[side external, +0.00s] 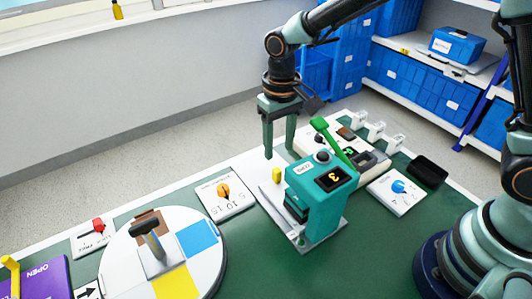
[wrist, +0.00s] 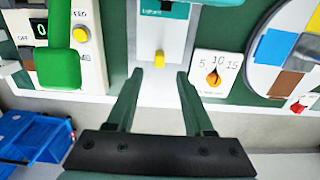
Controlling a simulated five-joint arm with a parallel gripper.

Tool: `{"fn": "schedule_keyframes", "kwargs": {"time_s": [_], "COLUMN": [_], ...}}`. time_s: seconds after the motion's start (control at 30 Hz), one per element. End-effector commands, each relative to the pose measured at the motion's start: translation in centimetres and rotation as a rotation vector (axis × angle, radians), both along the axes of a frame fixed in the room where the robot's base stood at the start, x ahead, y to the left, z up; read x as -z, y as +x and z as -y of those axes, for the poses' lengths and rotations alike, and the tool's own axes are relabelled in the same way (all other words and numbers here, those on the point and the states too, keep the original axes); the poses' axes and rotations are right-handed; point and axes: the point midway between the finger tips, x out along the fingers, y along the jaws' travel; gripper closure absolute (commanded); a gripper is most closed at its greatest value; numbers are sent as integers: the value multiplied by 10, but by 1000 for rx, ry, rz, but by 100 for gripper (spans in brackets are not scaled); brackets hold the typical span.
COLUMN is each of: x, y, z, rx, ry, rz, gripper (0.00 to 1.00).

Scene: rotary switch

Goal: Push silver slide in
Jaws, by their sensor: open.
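A silver slide plate (wrist: 176,42) with a yellow knob (wrist: 160,59) extends from under a teal device (wrist: 165,8) in the wrist view. In the side view, the yellow knob (side external: 277,175) stands behind the teal device (side external: 322,200), whose display (side external: 333,179) appears to read 3. My gripper (side external: 279,154) is open and empty, pointing down near the knob. In the wrist view, the fingertips of my gripper (wrist: 159,73) lie to either side of the knob and appear apart from it. I cannot tell the exact height gap.
A green lever (side external: 332,141) rises from a white panel behind the teal device. An orange dial (side external: 224,191) and a round white turntable (side external: 212,264) with coloured sectors lie to the left. A blue dial (side external: 398,187) lies to the right. Bare green table shows in front.

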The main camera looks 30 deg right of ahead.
Motion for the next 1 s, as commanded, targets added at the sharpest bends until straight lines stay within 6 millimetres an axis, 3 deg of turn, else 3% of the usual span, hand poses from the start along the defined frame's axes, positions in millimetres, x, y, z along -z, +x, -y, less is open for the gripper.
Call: {"fn": "schedule_keyframes", "kwargs": {"time_s": [0.1,0.23,0.73,1.0], "x": [-20,-32,-41,-87], "y": [0,0,-1,-11], "z": [0,0,2,31], "rx": [0,0,6,82], "ry": [1,0,3,48], "rz": [3,1,8,135], "gripper": [48,48,48,48]}}
